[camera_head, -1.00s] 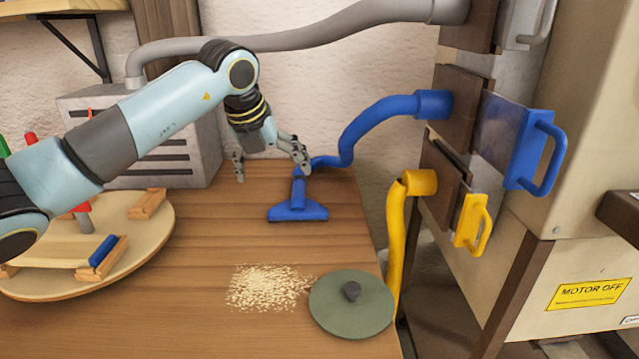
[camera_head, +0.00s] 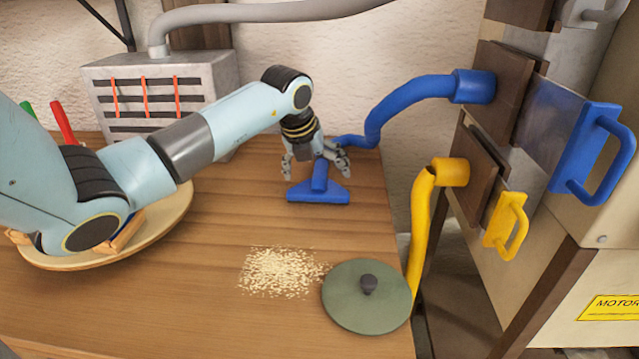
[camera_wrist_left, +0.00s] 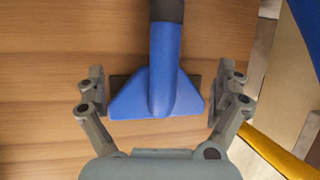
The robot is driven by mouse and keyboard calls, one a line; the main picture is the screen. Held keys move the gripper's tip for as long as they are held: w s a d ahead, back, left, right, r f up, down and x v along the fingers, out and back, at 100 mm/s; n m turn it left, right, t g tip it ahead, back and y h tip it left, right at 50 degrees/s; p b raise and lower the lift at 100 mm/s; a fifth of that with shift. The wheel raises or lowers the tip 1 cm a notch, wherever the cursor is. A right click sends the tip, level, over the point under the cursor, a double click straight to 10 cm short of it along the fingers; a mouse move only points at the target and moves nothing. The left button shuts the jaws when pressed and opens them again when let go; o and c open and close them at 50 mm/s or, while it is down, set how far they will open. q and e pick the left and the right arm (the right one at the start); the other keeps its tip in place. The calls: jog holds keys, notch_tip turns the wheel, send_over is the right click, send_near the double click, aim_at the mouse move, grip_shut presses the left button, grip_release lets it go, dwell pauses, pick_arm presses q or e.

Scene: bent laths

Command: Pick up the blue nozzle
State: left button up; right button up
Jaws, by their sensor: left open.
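The blue nozzle (camera_head: 319,192) lies on the wooden table, its flat wide head towards the front and its neck joined to the blue hose (camera_head: 372,124) behind. My left gripper (camera_head: 316,166) is over the nozzle, its fingers spread on either side of the neck. In the left wrist view the nozzle (camera_wrist_left: 157,95) sits between the two open fingers of my left gripper (camera_wrist_left: 161,98). The finger pads are close to the ends of its head, and I cannot tell whether they touch. My right gripper does not show.
A pile of pale shavings (camera_head: 280,272) and a green round lid (camera_head: 366,297) lie in front of the nozzle. A yellow hose (camera_head: 420,225) hangs by the table's right edge. A grey vented box (camera_head: 155,92) stands at the back left. A round wooden board (camera_head: 181,205) is partly behind my left arm.

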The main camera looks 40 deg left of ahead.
pick_arm(q)
jog(key=shift+w+a+f, duration=0.1)
jog(key=shift+w+f, duration=0.2)
jog(key=shift+f, duration=0.3)
jog(key=c, duration=2)
